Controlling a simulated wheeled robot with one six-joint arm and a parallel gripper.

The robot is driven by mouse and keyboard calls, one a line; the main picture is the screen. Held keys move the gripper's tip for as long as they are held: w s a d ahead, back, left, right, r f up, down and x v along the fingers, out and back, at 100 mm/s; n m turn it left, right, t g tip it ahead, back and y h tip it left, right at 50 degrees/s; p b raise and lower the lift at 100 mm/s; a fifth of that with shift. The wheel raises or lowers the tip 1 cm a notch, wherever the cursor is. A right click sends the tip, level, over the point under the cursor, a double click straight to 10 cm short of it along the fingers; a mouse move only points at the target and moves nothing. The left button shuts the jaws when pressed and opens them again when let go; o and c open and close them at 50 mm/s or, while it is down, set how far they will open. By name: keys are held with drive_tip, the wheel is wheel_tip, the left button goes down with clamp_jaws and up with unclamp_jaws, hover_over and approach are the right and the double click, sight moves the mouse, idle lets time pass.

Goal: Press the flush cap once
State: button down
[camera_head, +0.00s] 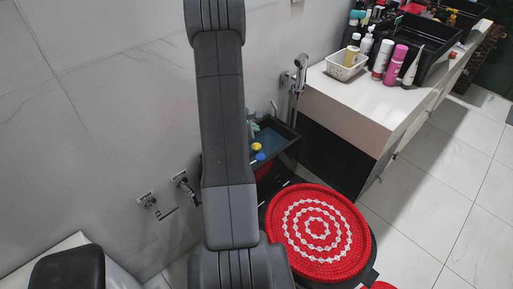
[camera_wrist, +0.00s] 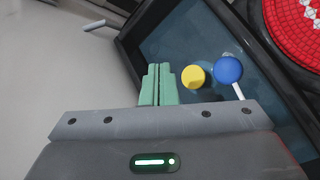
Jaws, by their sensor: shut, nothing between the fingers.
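A yellow round cap (camera_wrist: 193,77) and a blue round cap (camera_wrist: 229,69) sit close together over a dark, shallow rectangular basin or tank top (camera_wrist: 185,40). The blue one has a white stem. In the head view the yellow cap (camera_head: 256,147) and blue cap (camera_head: 260,156) show beside my arm. I cannot tell which one is the flush cap. My gripper (camera_wrist: 158,66) has green fingers shut together with nothing between them. In the wrist view its tips lie just left of the yellow cap, apart from it in the picture; their height is unclear. In the head view my arm hides most of the gripper.
A red and white round cover (camera_head: 318,232) lies on a black seat in front of the basin. A hand sprayer (camera_head: 300,65) hangs on the wall. A white counter (camera_head: 358,98) with bottles and a white basket (camera_head: 347,67) stands right. Wall valves (camera_head: 148,201) are at left.

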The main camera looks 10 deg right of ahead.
drive_tip(key=b, duration=0.2)
hover_over(258, 144)
drive_tip(key=s+a, duration=0.1)
drive_tip(key=a, duration=0.1)
drive_tip(key=f, duration=0.4)
drive_tip(key=shift+s+d+f, duration=0.1)
drive_tip(key=shift+s+f, duration=0.1)
drive_tip(key=shift+f, duration=0.05)
drive_tip(key=shift+f+b, duration=0.85)
drive_tip(key=shift+b, duration=0.25)
drive_tip(key=shift+f+b, duration=1.1)
drive_tip(key=shift+b, duration=0.7)
idle(1.0)
drive_tip(key=shift+r, duration=0.15)
drive_tip(key=shift+r+p, duration=0.5)
drive_tip(key=shift+r, duration=0.45)
drive_tip(key=shift+r, duration=0.1)
drive_tip(key=shift+r+p, duration=1.4)
drive_tip(key=shift+r, duration=1.05)
drive_tip(key=shift+f, duration=0.1)
